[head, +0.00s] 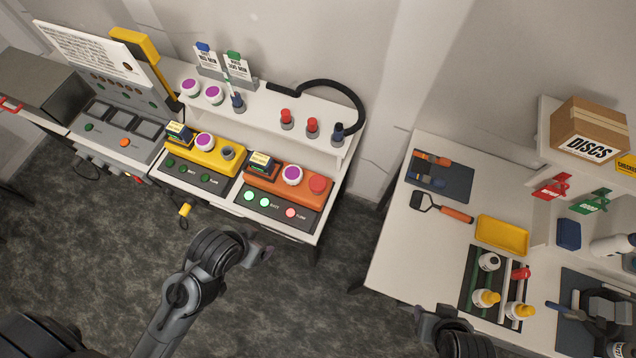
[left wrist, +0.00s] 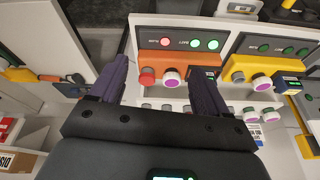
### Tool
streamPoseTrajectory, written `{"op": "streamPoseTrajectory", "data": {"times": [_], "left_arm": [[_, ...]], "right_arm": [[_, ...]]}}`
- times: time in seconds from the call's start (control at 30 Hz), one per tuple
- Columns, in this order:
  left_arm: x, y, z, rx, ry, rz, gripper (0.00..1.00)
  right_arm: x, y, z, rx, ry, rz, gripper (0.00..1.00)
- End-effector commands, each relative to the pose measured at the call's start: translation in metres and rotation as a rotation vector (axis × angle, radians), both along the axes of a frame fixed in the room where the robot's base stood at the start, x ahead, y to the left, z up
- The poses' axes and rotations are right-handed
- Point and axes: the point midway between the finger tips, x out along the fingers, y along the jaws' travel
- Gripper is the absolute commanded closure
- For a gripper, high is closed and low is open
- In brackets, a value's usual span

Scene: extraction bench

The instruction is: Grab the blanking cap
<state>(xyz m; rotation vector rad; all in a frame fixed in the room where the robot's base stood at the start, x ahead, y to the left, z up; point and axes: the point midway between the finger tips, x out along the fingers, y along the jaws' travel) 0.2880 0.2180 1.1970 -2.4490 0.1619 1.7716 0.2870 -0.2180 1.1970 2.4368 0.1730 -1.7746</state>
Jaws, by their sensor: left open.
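A round red cap (head: 318,184) sits on the right end of the orange unit (head: 262,181) on the back bench; it looks like the blanking cap, though no label shows. In the left wrist view the red cap (left wrist: 147,77) appears between my fingers, beside a purple-topped cap (left wrist: 171,79). My left gripper (head: 266,254) is open and empty, in front of the bench and apart from the cap; its dark fingers (left wrist: 160,68) show spread in the wrist view. My right gripper (head: 428,314) is at the bottom edge by the right table; its jaws are not clear.
A yellow unit (head: 210,158) with a grey port stands left of the orange one. The shelf (head: 262,105) behind holds red-topped and blue-topped pieces and a black hose (head: 352,95). The right table (head: 398,240) carries tools, bottles and a yellow tray (head: 502,233).

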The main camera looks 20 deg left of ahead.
Motion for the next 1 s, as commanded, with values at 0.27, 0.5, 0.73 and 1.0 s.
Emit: {"op": "streamPoseTrajectory", "data": {"times": [0.27,0.5,0.73,1.0], "left_arm": [[0.047,-0.01,0.001,-0.09,-0.246,0.085,0.24],[0.112,-0.03,-0.061,-0.218,-0.593,0.081,0.24],[0.156,-0.032,-0.142,-0.261,-0.81,-0.051,0.24],[0.178,-0.023,-0.166,-0.21,-0.832,-0.122,0.24]], "right_arm": [[0.0,0.0,0.0,0.002,0.0,-0.001,0.57],[0.0,0.0,-0.041,0.001,-0.002,-0.001,0.57],[-0.001,-0.002,-0.106,-0.006,0.004,0.003,0.57],[0.0,-0.002,-0.131,-0.007,0.003,0.005,0.57]]}}
